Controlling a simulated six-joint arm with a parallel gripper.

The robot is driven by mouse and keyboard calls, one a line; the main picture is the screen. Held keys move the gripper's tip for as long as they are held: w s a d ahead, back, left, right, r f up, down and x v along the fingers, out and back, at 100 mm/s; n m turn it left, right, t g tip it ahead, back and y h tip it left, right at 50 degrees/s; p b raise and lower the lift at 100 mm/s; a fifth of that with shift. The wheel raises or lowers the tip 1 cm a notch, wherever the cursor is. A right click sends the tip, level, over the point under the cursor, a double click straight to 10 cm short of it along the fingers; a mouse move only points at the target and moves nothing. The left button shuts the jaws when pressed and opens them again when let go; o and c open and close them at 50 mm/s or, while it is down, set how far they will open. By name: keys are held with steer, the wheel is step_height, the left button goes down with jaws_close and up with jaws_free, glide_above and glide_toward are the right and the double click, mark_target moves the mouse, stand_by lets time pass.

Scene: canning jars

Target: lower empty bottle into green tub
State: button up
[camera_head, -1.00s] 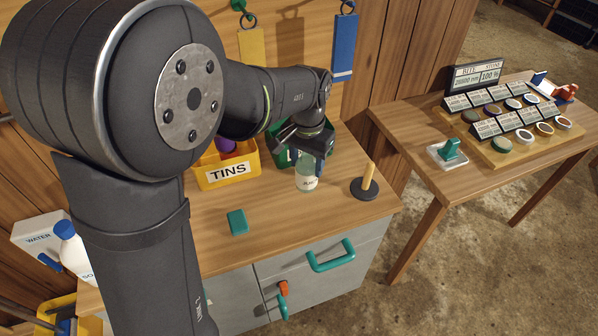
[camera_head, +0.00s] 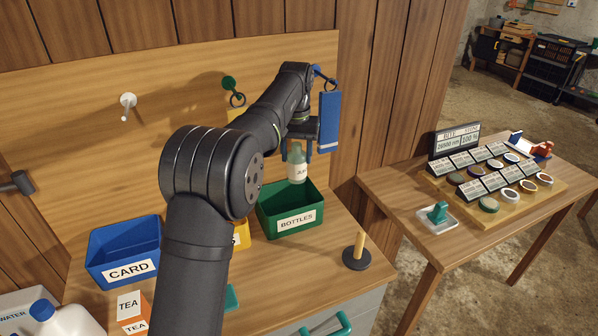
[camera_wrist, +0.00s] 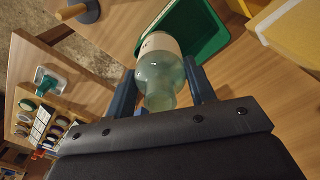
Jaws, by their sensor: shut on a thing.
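The empty bottle (camera_head: 297,167) is pale green glass with a white label. My gripper (camera_head: 297,146) is shut on its upper part and holds it upright. The bottle hangs above the green tub (camera_head: 294,219), which is labelled BOTTLES and stands on the wooden bench. In the head view the bottle's lower end is near the tub's back rim. The wrist view shows the bottle (camera_wrist: 160,72) between my two blue fingers (camera_wrist: 160,90), with part of the green tub (camera_wrist: 208,42) beyond it. The tub's floor is partly hidden.
A yellow tub (camera_head: 243,231) stands left of the green one, partly behind my arm. A blue CARD tub (camera_head: 125,250) is farther left. A wooden peg on a black base (camera_head: 357,252) stands right of the green tub. A blue tag (camera_head: 329,122) hangs close behind my gripper.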

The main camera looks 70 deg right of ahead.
steer(key=w+d+r+n, duration=0.2)
steer(key=w+d+r, duration=0.2)
steer(key=w, duration=0.1)
stand_by(0.3)
step_height(320, 180, down, 10)
stand_by(0.6)
stand_by(0.6)
step_height(320, 180, down, 10)
steer(key=shift+f, duration=0.15)
stand_by(1.6)
steer(key=shift+f, duration=2.1)
stand_by(1.2)
